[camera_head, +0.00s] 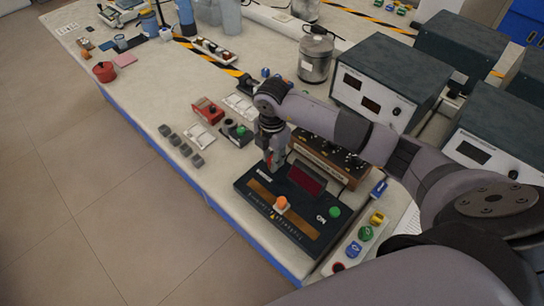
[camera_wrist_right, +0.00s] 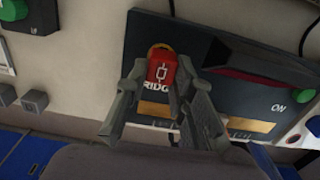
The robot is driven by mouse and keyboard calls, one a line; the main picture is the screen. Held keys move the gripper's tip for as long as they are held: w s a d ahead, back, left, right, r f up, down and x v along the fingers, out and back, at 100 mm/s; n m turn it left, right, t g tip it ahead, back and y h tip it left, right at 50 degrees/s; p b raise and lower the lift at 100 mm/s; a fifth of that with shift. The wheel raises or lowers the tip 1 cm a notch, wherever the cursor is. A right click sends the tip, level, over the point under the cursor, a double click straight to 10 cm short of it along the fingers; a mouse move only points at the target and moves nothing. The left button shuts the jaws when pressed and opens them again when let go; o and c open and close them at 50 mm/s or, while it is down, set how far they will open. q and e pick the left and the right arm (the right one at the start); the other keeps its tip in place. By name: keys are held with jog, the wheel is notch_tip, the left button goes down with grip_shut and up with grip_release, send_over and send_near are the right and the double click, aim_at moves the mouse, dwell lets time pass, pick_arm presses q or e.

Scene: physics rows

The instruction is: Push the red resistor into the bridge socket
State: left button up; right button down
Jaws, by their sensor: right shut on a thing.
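My right gripper (camera_head: 272,160) points down over the far left corner of the black bridge box (camera_head: 322,212). In the right wrist view the gripper (camera_wrist_right: 166,85) is shut on the red resistor (camera_wrist_right: 160,70), a red block with a pale symbol and a yellow-orange end. The resistor is at the box's printed label (camera_wrist_right: 155,87), of which only part of "BRIDGE" shows. The socket is hidden by the resistor and fingers, so I cannot tell whether the resistor is seated or just above it. My left gripper is not in view.
The box carries an orange knob (camera_head: 281,204), a dark red display (camera_head: 307,178) and a green button (camera_head: 335,212). A brown instrument (camera_head: 325,160) stands close behind. Small grey blocks (camera_head: 180,145) lie to the left near the table edge. Grey power supplies (camera_head: 385,85) stand at the right.

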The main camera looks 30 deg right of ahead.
jog(key=shift+f, duration=0.35)
jog(key=c, duration=1.3)
grip_release()
jog(key=o, duration=0.4)
jog(key=shift+r, duration=0.15)
jog(key=shift+r+p, duration=2.45)
jog(key=shift+r, duration=0.75)
